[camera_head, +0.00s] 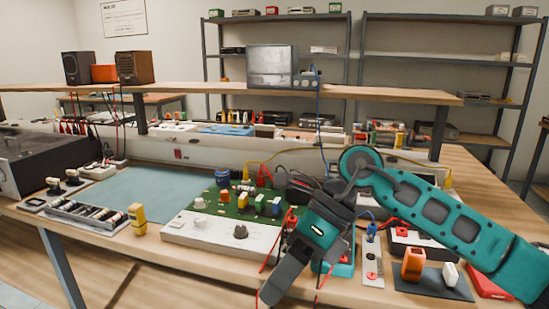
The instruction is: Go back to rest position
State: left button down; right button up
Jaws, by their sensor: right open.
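My right arm comes in from the right edge over the workbench, bends at a teal joint and points down and to the left. My right gripper (276,284) is at the bottom centre, in front of the white front of the green circuit board unit (228,232). Its dark jaws are open, and I see nothing between them. It hides part of the unit's right end and of the teal device beside it. My left gripper is not in view.
A dark hi-fi unit (52,160) stands at the bench's left end. A yellow tool (138,219) stands near the front edge. An orange block (413,264) and a red item (489,283) lie below my right forearm. The blue-grey mat (150,193) has clear room.

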jog(key=s+a+r+m+g+y+p, duration=0.15)
jog(key=s+a+r+m+y, duration=0.4)
jog(key=y, duration=0.55)
jog(key=w+d+f+m+t+h+p, duration=0.25)
jog(key=w+d+f+m+t, duration=0.2)
jog(key=m+t, duration=0.85)
jog(key=w+d+f+m+t+h+p, duration=0.1)
jog(key=w+d+f+m+t+h, duration=0.3)
jog(key=m+t, duration=0.9)
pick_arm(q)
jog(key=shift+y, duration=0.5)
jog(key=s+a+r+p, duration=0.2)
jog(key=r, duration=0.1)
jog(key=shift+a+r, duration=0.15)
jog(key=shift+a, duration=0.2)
pick_arm(e)
jog(key=s+d+f+m+g+h, duration=0.5)
jog(key=s+d+f+m, duration=0.1)
jog(key=f, duration=0.4)
jog(key=s+d+f+m+g+h, duration=0.5)
jog(key=s+d+f+m, duration=0.2)
jog(key=f, duration=0.4)
jog(key=shift+s+d+m, duration=0.3)
jog(key=shift+s+m, duration=0.15)
jog(key=shift+m, duration=0.7)
jog(key=shift+f, duration=0.1)
